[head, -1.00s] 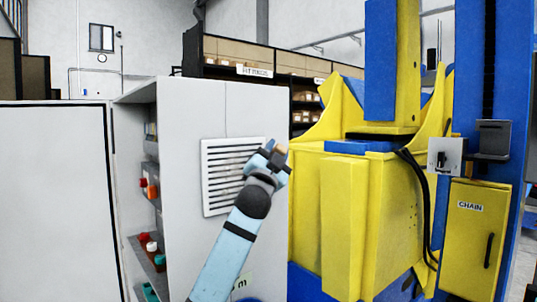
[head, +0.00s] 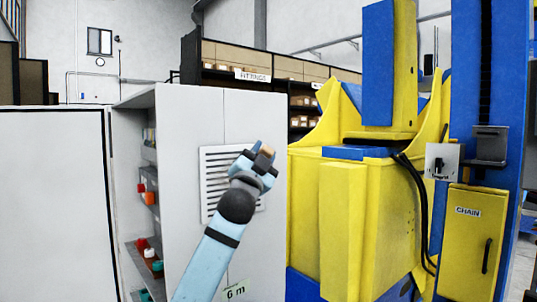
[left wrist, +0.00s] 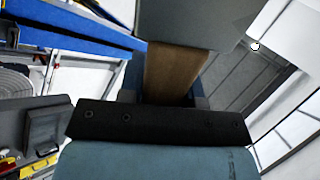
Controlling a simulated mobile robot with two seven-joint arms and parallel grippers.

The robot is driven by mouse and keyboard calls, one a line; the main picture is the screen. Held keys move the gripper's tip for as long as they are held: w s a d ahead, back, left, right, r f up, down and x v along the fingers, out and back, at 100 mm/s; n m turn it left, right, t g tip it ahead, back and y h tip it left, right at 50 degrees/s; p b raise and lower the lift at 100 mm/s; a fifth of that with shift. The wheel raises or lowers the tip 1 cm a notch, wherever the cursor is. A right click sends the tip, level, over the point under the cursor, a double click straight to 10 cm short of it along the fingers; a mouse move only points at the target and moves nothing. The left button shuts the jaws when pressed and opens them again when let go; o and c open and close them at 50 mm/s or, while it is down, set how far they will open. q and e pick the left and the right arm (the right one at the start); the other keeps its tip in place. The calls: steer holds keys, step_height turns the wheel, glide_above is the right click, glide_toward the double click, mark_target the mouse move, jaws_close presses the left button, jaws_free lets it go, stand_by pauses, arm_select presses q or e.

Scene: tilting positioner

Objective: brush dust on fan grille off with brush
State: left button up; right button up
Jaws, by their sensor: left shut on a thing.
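The fan grille (head: 213,184) is a white slatted panel on the side of the grey-white cabinet in the head view. My left gripper (head: 264,158) is in front of its upper right part and hides some slats. It is shut on the brush, whose brown handle (head: 268,151) shows as a small tan end at the jaws. In the left wrist view the brown handle (left wrist: 172,72) runs between the jaws. The bristles cannot be made out. I cannot tell whether the brush touches the grille, and no dust can be made out. My right gripper is not in view.
A yellow and blue positioner (head: 340,220) stands close to the right of the cabinet (head: 180,120). Open shelves with small coloured containers (head: 146,250) are at the cabinet's left. A yellow CHAIN box (head: 468,240) is at the far right.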

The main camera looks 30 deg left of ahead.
arm_select(q)
steer(key=shift+s+a+r, duration=0.75)
steer(key=shift+s+a, duration=0.7)
steer(key=shift+s, duration=2.05)
steer(key=shift+w+d+r, duration=0.85)
steer(key=shift+w+d, duration=1.25)
steer(key=shift+w, duration=3.2)
steer(key=shift+s+a+r, duration=0.7)
steer(key=shift+s+a, duration=1.45)
steer(key=shift+s, duration=3.2)
steer(key=w+d, duration=0.4)
steer(key=w, duration=0.6)
steer(key=shift+w+d, duration=0.2)
steer(key=shift+w, duration=0.15)
